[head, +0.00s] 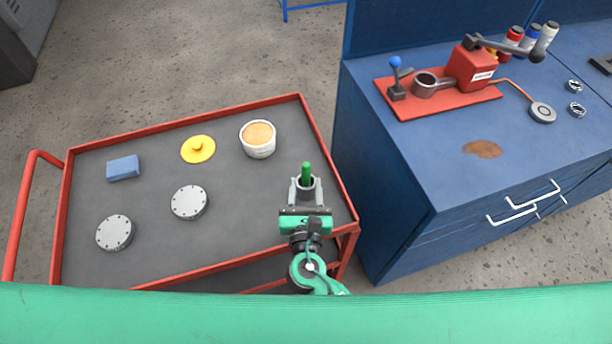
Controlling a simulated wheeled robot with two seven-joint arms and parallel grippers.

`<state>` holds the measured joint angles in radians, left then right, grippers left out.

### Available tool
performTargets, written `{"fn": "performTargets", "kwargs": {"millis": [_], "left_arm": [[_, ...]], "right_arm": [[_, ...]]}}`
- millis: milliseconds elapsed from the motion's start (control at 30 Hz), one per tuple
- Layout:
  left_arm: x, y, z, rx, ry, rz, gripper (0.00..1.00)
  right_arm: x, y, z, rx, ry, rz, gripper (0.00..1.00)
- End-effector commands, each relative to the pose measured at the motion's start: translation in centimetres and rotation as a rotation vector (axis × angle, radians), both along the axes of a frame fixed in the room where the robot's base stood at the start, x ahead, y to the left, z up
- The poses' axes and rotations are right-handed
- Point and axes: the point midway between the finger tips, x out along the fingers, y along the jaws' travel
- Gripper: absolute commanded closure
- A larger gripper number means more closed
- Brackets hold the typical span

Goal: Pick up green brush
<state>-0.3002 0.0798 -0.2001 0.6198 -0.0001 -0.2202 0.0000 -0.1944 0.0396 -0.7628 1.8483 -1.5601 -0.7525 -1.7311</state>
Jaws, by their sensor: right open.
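The green brush (307,171) is at the right end of the grey cart top in the head view. Only its green upper part shows clearly. My right gripper (306,186) is over the cart's near right corner, with its two grey fingers open on either side of the brush's lower end. The lower end is partly hidden by the fingers, and I cannot tell whether they touch it. My left gripper is not in view.
The red-rimmed cart (240,230) also holds a white tub (258,147), a yellow lidlike disc (198,149), a blue sponge (123,168) and two grey discs (189,202). A blue workbench (430,160) with a red press (472,70) stands close on the right.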

Motion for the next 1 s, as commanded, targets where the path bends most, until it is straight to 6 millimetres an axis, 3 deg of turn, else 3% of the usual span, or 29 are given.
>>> {"fn": "performTargets", "kwargs": {"millis": [400, 667, 900, 1000], "left_arm": [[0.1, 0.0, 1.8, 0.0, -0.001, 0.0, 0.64], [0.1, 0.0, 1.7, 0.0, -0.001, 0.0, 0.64], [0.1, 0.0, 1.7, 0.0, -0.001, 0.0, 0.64], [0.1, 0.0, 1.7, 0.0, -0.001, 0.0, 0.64]], "right_arm": [[5.0, -0.1, 0.2, 0.001, 0.0, 0.0, 0.58], [5.2, -0.1, 0.1, 0.001, 0.0, 0.0, 0.58], [5.2, -0.1, 0.1, 0.001, 0.0, 0.0, 1.0], [5.2, -0.1, 0.1, 0.001, 0.0, 0.0, 1.0]]}}
